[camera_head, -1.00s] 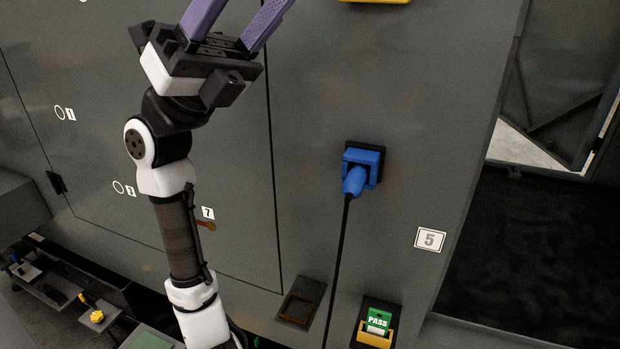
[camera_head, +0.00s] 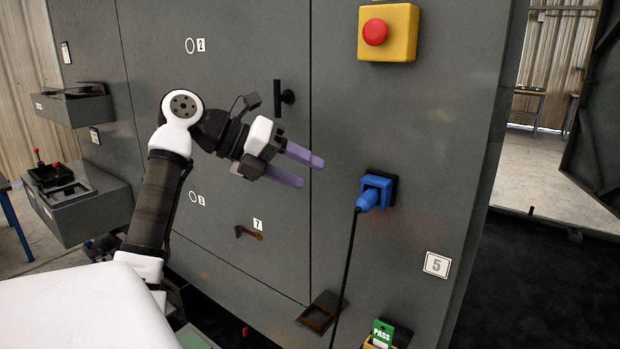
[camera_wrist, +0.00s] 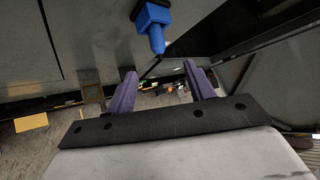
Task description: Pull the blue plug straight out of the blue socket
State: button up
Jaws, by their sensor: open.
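The blue plug (camera_head: 367,200) sits in the blue socket (camera_head: 381,183) on the grey cabinet face, with a black cable hanging down from it. In the wrist view the plug (camera_wrist: 157,38) and socket (camera_wrist: 152,14) show at the top centre, beyond the fingertips. My gripper (camera_head: 312,172) has purple fingers and is open and empty. It is to the left of the plug and apart from it, pointing right in the head view. In the wrist view the gripper (camera_wrist: 160,70) has a clear gap between its fingers, with the cable showing beyond.
A yellow box with a red button (camera_head: 375,32) is above the socket. A black door handle (camera_head: 284,97) is behind my gripper. A label 5 (camera_head: 437,264) is at lower right. A PASS card (camera_head: 382,334) and an empty holder (camera_head: 320,312) are below.

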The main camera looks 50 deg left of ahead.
aim_at(358, 201)
jog(key=p+x, duration=0.2)
jog(key=x, duration=1.1)
jog(key=shift+w+f+p, duration=0.2)
jog(key=shift+f+p, duration=0.15)
jog(key=shift+c, duration=0.3)
jog(key=c, duration=1.1)
jog(key=shift+o, duration=0.2)
jog(key=shift+s, duration=0.15)
jog(key=shift+s+d+b, duration=0.2)
jog(key=shift+s+b, duration=0.2)
jog(key=shift+s, duration=0.45)
jog(key=shift+s+d+b, duration=0.2)
jog(key=shift+s+b, duration=0.25)
jog(key=shift+s, duration=0.4)
jog(key=shift+s+d+b, duration=0.2)
jog(key=shift+s+b, duration=0.2)
jog(key=shift+s, duration=0.45)
jog(key=shift+s, duration=0.2)
